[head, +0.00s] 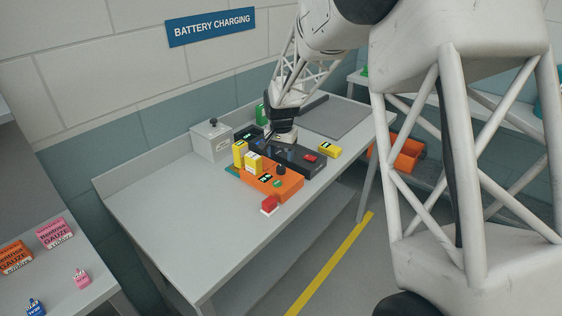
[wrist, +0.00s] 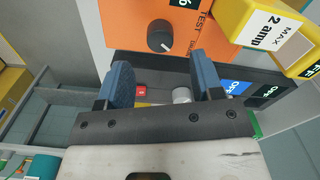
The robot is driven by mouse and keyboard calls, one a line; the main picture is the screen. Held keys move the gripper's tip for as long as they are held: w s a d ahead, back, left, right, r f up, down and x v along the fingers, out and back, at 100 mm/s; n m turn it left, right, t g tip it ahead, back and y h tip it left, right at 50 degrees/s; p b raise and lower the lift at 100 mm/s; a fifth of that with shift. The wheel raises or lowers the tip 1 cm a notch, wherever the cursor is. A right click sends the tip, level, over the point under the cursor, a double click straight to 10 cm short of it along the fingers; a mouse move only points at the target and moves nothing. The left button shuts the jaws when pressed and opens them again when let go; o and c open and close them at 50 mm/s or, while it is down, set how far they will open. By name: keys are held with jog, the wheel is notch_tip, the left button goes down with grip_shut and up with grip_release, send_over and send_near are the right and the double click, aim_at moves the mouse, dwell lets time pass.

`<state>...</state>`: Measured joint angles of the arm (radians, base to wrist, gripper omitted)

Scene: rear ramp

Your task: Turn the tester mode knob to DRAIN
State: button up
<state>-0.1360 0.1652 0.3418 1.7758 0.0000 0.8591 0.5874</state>
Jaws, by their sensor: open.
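The orange tester (head: 288,194) sits on the grey bench in the head view and fills the top of the wrist view (wrist: 125,18). Its black mode knob (wrist: 161,37) has a light pointer mark, whose setting I cannot read; the knob also shows in the head view (head: 281,170). My gripper (wrist: 162,66) is open and empty, its two blue-padded fingers apart. In the wrist view the knob appears beyond the fingertips, between their lines and not gripped. In the head view my gripper (head: 272,140) is over the dark unit behind the tester.
A dark unit (head: 318,168) with a red switch (wrist: 141,92), silver knob (wrist: 181,95) and OFF labels adjoins the tester. Yellow blocks (head: 253,163) stand at the tester, one marked 2 amp (wrist: 268,25). A grey box (head: 211,142) stands left. The bench's left part is clear.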

aim_at(282, 168)
jog(key=shift+r, duration=1.1)
jog(key=shift+s+d+r, duration=0.15)
jog(key=shift+s+r, duration=0.25)
jog(key=s+d+r+n, duration=0.15)
jog(key=s+r, duration=0.25)
jog(key=s, duration=0.4)
jog(key=s+d+r+t, duration=0.1)
jog(key=s+d+r, duration=0.2)
jog(key=s+r, duration=0.3)
jog(key=s+d+r+n, duration=0.1)
jog(key=s+d+r, duration=0.2)
jog(key=s, duration=0.6)
jog(key=s+d+n+t, duration=0.1)
jog(key=s+d+n, duration=0.1)
jog(key=s, duration=2)
jog(key=shift+s+d+t, duration=0.3)
jog(key=shift+s+d, duration=0.05)
jog(key=shift+d, duration=0.15)
jog(key=shift+n, duration=0.25)
jog(key=shift+c, duration=0.2)
